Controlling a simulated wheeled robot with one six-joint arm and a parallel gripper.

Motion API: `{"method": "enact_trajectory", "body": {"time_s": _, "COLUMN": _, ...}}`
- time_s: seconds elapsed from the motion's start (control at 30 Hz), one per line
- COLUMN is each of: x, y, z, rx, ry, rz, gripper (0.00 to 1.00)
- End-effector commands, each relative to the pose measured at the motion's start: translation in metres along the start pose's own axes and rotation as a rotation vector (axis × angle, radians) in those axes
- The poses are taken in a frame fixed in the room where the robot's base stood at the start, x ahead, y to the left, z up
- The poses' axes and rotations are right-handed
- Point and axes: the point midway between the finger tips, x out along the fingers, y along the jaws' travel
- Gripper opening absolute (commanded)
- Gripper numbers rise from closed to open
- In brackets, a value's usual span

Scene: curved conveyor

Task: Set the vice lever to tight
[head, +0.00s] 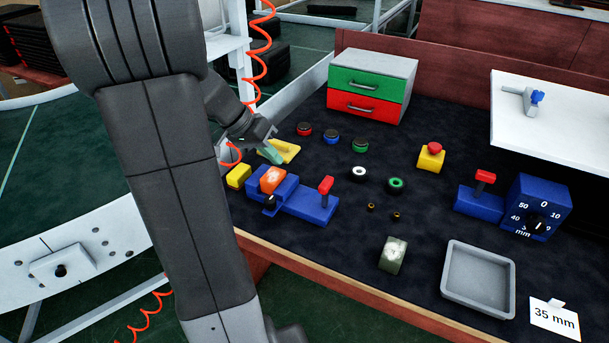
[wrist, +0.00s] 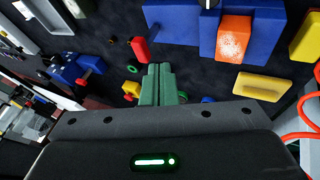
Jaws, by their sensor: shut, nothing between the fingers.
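The blue vice (head: 310,203) stands on the dark bench mat, with an orange block (head: 272,179) between its jaws. Its red-topped lever (head: 326,186) stands up at the vice's right end. In the wrist view the vice (wrist: 175,22) is upside down at the top, with the lever (wrist: 139,48) at its left end and the orange block (wrist: 234,38) to the right. My gripper (head: 275,157) is shut and empty, behind the vice and over the yellow piece. In the wrist view its green fingertips (wrist: 160,68) appear just right of the lever, apart from it.
A yellow block (head: 238,176) sits left of the vice, and a flat yellow piece (head: 291,150) behind it. Several buttons, rings and a green-red drawer box (head: 370,85) stand behind. Another blue device with a red lever (head: 485,178), a dial box (head: 537,205) and a grey tray (head: 478,278) are right.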

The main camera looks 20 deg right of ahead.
Motion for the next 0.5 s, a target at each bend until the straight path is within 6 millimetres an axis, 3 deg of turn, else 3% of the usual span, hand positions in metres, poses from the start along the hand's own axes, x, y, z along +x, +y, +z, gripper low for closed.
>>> {"method": "enact_trajectory", "body": {"time_s": 0.03, "x": 0.008, "y": -0.011, "z": -0.003, "rx": 0.011, "ry": 0.014, "rz": 0.013, "gripper": 0.0}}
{"method": "enact_trajectory", "body": {"time_s": 0.17, "x": 0.011, "y": -0.021, "z": -0.013, "rx": 0.035, "ry": 0.04, "rz": 0.034, "gripper": 0.0}}
{"method": "enact_trajectory", "body": {"time_s": 0.5, "x": 0.01, "y": -0.023, "z": -0.017, "rx": 0.044, "ry": 0.049, "rz": 0.041, "gripper": 0.0}}
